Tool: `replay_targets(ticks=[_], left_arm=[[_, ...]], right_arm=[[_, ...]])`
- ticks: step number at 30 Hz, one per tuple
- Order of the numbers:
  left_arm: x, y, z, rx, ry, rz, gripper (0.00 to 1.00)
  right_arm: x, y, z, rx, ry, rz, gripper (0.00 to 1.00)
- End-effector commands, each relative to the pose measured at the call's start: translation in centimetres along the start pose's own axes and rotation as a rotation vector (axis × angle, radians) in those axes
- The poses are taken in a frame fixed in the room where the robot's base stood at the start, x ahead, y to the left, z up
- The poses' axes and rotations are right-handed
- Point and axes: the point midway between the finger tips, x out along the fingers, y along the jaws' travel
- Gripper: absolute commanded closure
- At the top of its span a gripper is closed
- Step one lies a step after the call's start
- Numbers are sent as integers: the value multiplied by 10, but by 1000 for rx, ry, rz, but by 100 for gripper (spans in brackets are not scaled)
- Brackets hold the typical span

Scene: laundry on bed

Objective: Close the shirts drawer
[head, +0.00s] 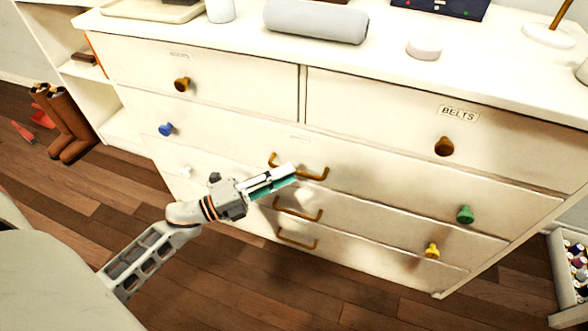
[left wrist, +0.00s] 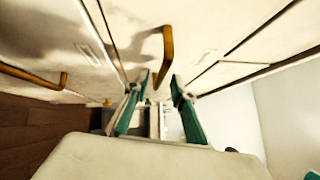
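A white dresser (head: 220,118) has several drawers; the label naming the shirts drawer cannot be read, so I cannot tell which it is. The upper wide drawer (head: 370,165) has a blue knob (head: 166,129), a green knob (head: 465,214) and a brass bar handle (head: 318,174). I cannot tell whether it stands slightly out. My left gripper (head: 291,173) is in front of that handle and partly covers it. In the left wrist view my left gripper (left wrist: 156,88) has its fingers apart, with a brass handle (left wrist: 166,52) just beyond and between the tips. My right gripper is not in view.
Two lower brass handles (head: 297,212) (head: 296,241) sit below. The belts drawer (head: 400,112) is at upper right. A grey cylindrical speaker (head: 316,21) lies on top. Brown boots (head: 68,125) stand left; a crate (head: 560,272) stands right. The wooden floor in front is clear.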

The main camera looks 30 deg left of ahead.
Motion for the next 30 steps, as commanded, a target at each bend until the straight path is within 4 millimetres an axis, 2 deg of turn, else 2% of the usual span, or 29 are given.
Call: replay_targets(ticks=[1, 6, 12, 18, 30], left_arm=[[-12, 2, 0, -1, -1, 5, 75], [-47, 1, 0, 0, 0, 5, 75], [-74, 0, 0, 1, 0, 1, 75], [-84, -1, 1, 2, -1, -1, 75], [-84, -1, 1, 2, -1, -1, 75]], right_arm=[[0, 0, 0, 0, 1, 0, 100], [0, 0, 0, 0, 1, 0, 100], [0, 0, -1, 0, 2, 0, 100], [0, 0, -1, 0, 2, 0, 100], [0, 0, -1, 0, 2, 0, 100]])
